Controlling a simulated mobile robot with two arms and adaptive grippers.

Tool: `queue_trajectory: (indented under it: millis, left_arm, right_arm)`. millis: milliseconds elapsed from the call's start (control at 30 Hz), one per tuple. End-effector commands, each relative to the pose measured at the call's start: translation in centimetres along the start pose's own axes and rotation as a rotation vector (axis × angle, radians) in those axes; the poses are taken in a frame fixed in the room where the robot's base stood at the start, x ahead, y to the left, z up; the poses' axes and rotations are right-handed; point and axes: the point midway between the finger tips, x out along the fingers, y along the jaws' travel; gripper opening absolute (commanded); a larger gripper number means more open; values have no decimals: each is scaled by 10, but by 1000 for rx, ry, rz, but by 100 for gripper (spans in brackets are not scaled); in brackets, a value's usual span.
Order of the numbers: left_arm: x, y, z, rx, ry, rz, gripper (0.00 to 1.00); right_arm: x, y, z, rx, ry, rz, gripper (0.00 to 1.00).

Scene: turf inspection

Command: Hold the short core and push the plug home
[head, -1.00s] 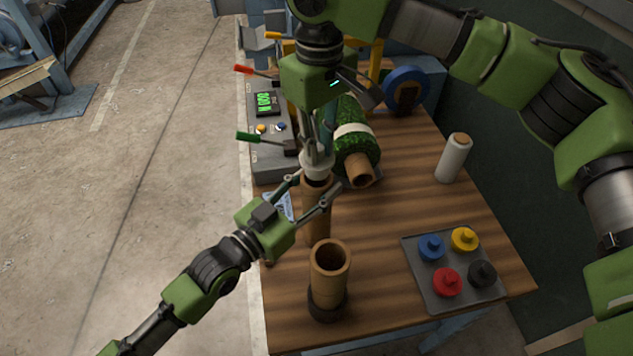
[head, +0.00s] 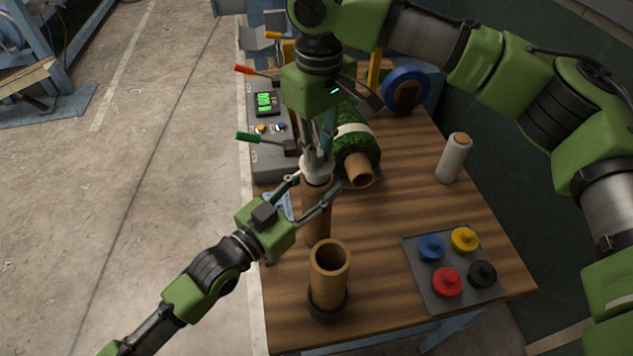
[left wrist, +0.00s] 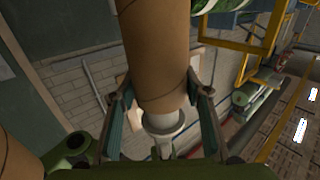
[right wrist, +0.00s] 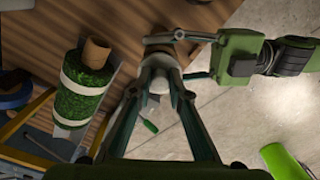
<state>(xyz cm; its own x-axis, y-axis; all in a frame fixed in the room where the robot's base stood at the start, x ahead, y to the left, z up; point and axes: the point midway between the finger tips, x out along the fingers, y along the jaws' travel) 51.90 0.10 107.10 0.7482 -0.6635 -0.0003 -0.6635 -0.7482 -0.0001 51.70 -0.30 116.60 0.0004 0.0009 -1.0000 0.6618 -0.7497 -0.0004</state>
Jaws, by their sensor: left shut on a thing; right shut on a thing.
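The short core (head: 316,215) is a brown cardboard tube, upright above the table near its left edge. My left gripper (head: 308,193) is shut on it near its top end. The core also shows large in the left wrist view (left wrist: 155,60), between the fingers. The pale grey plug (head: 317,166) is at the core's upper mouth, in line with it. It also shows in the left wrist view (left wrist: 163,122) and the right wrist view (right wrist: 156,76). My right gripper (head: 318,150) is shut on the plug from above. How deep the plug sits is hidden.
Another brown core (head: 329,275) stands in a dark ring in front. A grey tray (head: 455,306) with coloured plugs is at the right. A white roll (head: 453,160), a green turf roll (head: 357,140) and a box with levers and a display (head: 270,150) stand behind.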

Motion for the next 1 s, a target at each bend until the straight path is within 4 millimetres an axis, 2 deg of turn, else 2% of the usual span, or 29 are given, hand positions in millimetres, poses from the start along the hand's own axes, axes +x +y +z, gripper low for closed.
queue_trajectory:
  millis: [1000]
  left_arm:
    - [0,0,0,0,0,0,16]
  right_arm:
    - [26,0,0,0,-1,0,0]
